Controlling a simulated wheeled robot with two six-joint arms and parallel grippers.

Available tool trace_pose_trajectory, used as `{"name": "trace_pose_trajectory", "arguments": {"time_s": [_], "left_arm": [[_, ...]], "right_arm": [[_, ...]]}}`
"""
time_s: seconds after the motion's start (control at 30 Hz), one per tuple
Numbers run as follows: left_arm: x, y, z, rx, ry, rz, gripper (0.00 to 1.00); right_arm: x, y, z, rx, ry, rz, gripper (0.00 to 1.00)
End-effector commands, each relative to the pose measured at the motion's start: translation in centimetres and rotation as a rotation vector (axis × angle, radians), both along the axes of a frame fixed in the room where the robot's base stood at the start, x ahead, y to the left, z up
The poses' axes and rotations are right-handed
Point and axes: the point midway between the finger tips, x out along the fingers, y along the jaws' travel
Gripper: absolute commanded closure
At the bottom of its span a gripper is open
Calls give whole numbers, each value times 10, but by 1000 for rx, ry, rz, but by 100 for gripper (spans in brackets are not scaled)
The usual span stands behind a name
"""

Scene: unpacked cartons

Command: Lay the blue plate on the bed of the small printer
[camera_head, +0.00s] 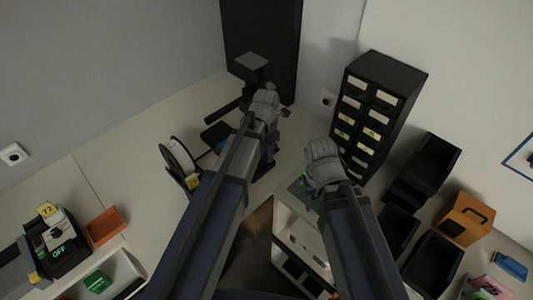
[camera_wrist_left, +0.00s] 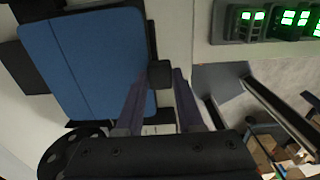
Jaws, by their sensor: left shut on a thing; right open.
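The blue plate (camera_wrist_left: 92,62) fills the upper left of the left wrist view, seen flat from above. My left gripper (camera_wrist_left: 160,80) is shut on the small black tab at its right edge. In the head view the plate looks like a dark square (camera_head: 215,135) left of my left gripper (camera_head: 264,108). Black parts of what seems the small printer (camera_wrist_left: 22,66) show beyond the plate's left edge. The plate hides most of them, so I cannot tell whether it touches the bed. My right gripper (camera_head: 322,165) is open; its fingertips are hardly visible.
A filament spool (camera_head: 178,158) stands near the plate. A charger with green lights (camera_wrist_left: 265,20) is at right in the wrist view. A black drawer cabinet (camera_head: 375,110) and black bins (camera_head: 430,165) stand right. An orange tray (camera_head: 105,226) lies left.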

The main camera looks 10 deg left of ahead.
Motion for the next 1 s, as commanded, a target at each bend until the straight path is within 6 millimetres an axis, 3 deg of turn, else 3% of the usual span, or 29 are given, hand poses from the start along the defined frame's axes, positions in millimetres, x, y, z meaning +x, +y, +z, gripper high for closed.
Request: {"name": "trace_pose_trajectory", "arguments": {"time_s": [1.0], "left_arm": [[0,0,-22,0,0,0,100]], "right_arm": [[0,0,-22,0,0,0,50]]}}
